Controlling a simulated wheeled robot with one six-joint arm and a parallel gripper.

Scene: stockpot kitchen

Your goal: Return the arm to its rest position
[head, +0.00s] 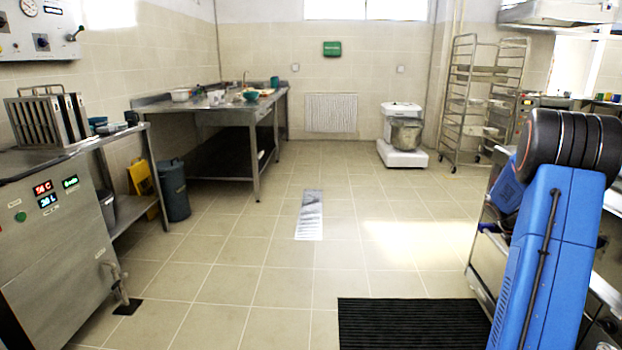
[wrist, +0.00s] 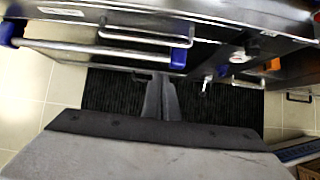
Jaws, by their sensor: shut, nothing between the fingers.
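My blue arm with its black joint (head: 565,150) is raised at the right of the head view. The gripper itself does not show there. In the wrist view my gripper (wrist: 160,84) points down at the floor, with its two dark fingers together and nothing between them. Below the fingers lies a black ribbed mat (wrist: 110,95), which also shows in the head view (head: 415,325).
In the wrist view a steel appliance front with a blue-ended bar handle (wrist: 100,48) is close to the fingers. In the head view a control-panel unit (head: 60,250) stands left, a steel table (head: 235,112) behind it, and a mixer (head: 403,135) and rack (head: 480,90) at the back. The middle floor is clear.

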